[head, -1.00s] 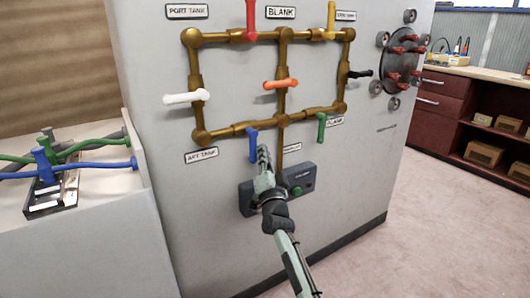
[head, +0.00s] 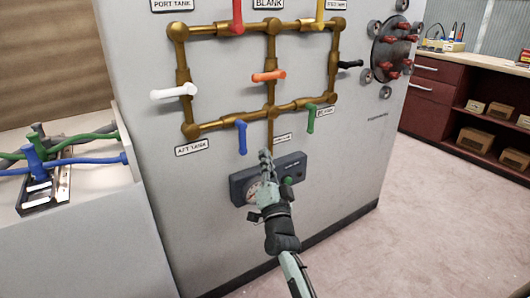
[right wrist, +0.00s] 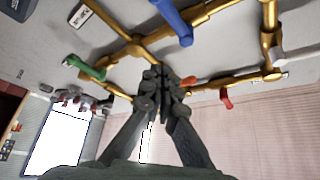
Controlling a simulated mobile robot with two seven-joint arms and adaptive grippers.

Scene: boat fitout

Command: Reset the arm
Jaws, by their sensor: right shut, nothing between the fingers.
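My right gripper (head: 266,160) is shut and empty in the head view, in front of the grey gauge box (head: 238,190) on the white panel. It covers part of the box and its dial. The blue lever (head: 242,137) hangs down just above and left of the fingertips, apart from them in this view. In the right wrist view the closed fingers (right wrist: 160,75) point up toward the brass pipes, with the blue lever (right wrist: 175,20) above them and the green lever (right wrist: 85,68) to the left. My left gripper is not in view.
Brass pipework (head: 225,29) on the panel carries white (head: 175,91), orange (head: 269,76), red (head: 238,15), yellow, black and green levers. A round plate with red knobs (head: 392,45) is at the right. Hoses (head: 90,158) lie on a ledge at left. Open floor (head: 440,220) lies right.

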